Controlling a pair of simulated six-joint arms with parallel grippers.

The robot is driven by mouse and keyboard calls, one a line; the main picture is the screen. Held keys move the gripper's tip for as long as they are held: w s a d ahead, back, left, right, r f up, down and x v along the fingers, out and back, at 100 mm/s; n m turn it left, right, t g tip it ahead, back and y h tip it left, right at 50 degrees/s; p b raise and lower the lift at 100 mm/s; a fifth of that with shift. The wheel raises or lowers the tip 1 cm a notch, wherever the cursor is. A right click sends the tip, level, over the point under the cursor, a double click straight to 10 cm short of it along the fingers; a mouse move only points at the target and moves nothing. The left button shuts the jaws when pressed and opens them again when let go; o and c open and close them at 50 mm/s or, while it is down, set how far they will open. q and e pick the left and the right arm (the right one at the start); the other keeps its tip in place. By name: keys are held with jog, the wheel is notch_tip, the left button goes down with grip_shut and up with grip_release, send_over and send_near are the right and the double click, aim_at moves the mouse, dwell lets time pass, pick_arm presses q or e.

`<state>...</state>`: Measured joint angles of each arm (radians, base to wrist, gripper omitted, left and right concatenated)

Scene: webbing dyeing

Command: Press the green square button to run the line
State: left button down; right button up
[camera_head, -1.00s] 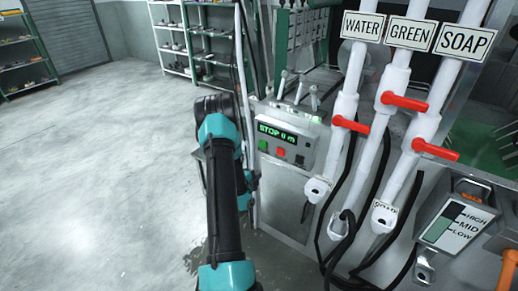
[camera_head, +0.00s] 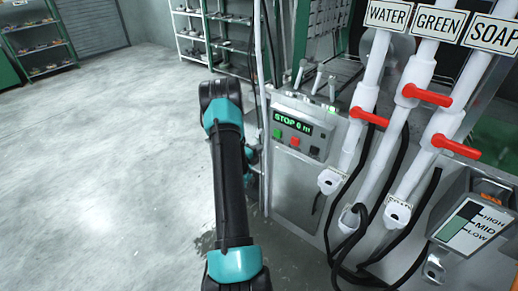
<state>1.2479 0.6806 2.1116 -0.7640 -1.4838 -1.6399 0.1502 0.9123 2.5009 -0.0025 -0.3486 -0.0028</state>
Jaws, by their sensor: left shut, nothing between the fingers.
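The green square button (camera_head: 277,133) is at the left of a row of buttons on the grey control panel (camera_head: 325,136). A red button (camera_head: 295,142) and a dark button (camera_head: 314,151) sit to its right. Above them a green-lit display (camera_head: 293,121) reads STOP and what looks like 0 m. My left gripper (camera_head: 252,156) is shut and mostly hidden behind my own teal and black arm. It is left of and lower than the green button in the picture, apart from it. My right gripper is out of view.
White pipes labelled WATER (camera_head: 388,16), GREEN (camera_head: 438,22) and SOAP (camera_head: 493,34) with red valve handles stand right of the panel. Black hoses (camera_head: 352,245) hang below. A HIGH/MID/LOW box (camera_head: 468,226) is at the lower right. Open floor lies left.

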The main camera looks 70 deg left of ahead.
aim_at(276, 134)
pick_arm(q)
jog(key=x, duration=1.1)
jog(key=shift+w+f, duration=0.1)
jog(key=shift+w, duration=0.2)
jog(key=shift+w+a, duration=0.15)
